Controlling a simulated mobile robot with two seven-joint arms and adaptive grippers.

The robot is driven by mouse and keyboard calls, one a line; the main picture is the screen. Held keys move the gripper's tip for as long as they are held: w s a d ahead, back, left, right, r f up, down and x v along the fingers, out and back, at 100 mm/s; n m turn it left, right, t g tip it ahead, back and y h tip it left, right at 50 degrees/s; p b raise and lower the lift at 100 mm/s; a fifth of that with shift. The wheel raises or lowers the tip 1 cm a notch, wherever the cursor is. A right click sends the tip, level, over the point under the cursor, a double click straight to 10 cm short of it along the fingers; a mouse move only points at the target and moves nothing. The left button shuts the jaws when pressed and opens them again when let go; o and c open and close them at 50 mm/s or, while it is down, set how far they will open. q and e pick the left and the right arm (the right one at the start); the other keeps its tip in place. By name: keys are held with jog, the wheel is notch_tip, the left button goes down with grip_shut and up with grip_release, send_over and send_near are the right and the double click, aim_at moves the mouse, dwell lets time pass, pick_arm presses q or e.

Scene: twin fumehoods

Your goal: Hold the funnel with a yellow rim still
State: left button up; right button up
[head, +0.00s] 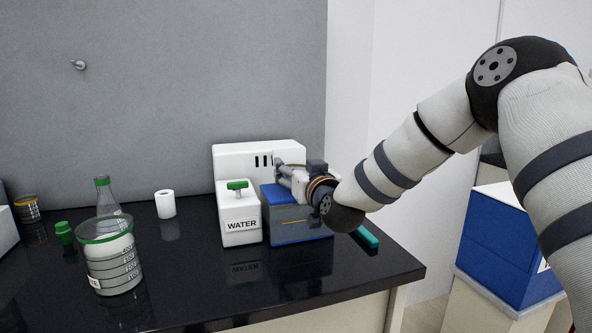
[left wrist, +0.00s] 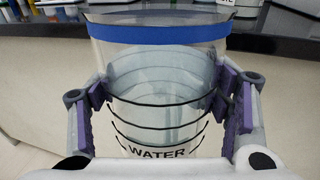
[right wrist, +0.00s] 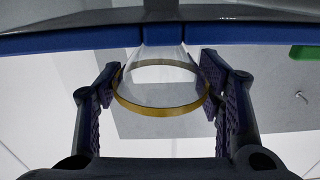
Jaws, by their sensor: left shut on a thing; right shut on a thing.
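The funnel with a yellow rim (right wrist: 158,110) is clear and sits between the fingers of my right gripper (right wrist: 162,76) in the right wrist view. The fingers are shut on it near the rim. Its narrow end points towards a blue edge. In the head view my right gripper (head: 296,180) is over the blue-topped box, and the funnel is mostly hidden there. My left gripper (left wrist: 163,92) is shut on a clear container with a blue rim (left wrist: 158,32), marked WATER, in the left wrist view. The left gripper is outside the head view.
The blue-topped box (head: 300,228) stands right of the white WATER box (head: 238,207). A green-rimmed beaker (head: 112,262), a flask (head: 104,189) and a white roll (head: 165,204) stand left on the black worktop (head: 200,292). A green object (head: 369,238) lies near its right edge.

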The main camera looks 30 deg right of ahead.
pick_arm(q)
jog(key=shift+r, duration=0.1)
pick_arm(e)
jog(key=o, duration=1.2)
jog(key=shift+a+r, duration=0.1)
jog(key=shift+a, duration=0.05)
